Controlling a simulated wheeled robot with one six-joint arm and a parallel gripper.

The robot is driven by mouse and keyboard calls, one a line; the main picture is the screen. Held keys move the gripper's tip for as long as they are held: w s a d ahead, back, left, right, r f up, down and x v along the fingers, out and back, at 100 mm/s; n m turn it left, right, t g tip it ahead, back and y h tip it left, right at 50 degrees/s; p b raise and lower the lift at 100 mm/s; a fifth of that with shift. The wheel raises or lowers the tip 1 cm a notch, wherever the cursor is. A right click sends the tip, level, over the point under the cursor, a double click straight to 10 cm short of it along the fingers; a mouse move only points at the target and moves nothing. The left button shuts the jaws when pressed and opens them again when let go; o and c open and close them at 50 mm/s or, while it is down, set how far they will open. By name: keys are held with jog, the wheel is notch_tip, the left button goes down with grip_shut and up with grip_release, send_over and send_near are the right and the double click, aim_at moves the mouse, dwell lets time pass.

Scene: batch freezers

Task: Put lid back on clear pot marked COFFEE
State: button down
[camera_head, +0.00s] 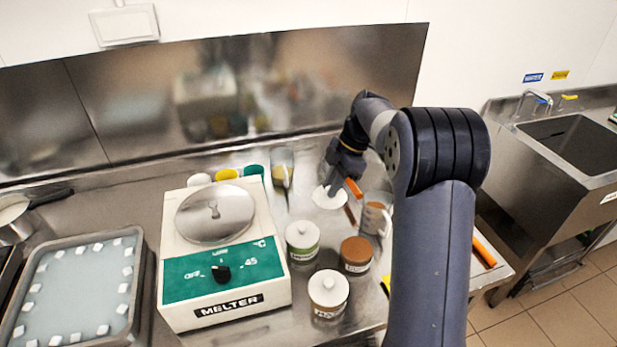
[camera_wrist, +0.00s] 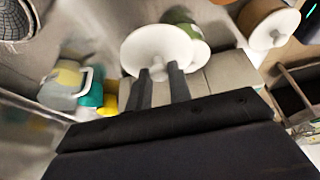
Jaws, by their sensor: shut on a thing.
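My gripper (camera_head: 333,186) is shut on a white round lid (camera_head: 328,199) and holds it over the back of the steel counter, right of the melter. In the wrist view the lid (camera_wrist: 158,45) shows as a white disc at the fingertips (camera_wrist: 160,76). A clear pot with brown contents (camera_head: 356,252) stands lidless in front of the lid, to its right in the head view. Its label is too small to read surely. The held lid is apart from this pot.
A green-labelled lidded pot (camera_head: 302,238) and a brown lidded pot (camera_head: 328,289) stand close to the open pot. A jug with brown contents (camera_head: 375,217) stands beside my arm. The melter (camera_head: 225,292) blocks the left. Another jug (camera_head: 282,168) stands behind.

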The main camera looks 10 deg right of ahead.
jog(key=s+d, duration=0.6)
jog(key=s, duration=0.5)
notch_tip(320, 180, down, 6)
jog(key=b, duration=0.5)
jog(key=shift+a, duration=0.25)
jog(key=shift+f+b, duration=0.15)
jog(key=shift+b, duration=0.45)
dwell(1.4)
dwell(0.4)
jog(key=c, duration=0.7)
grip_release()
notch_tip(320, 180, up, 7)
jog(key=p, duration=0.4)
jog(key=shift+p, duration=0.4)
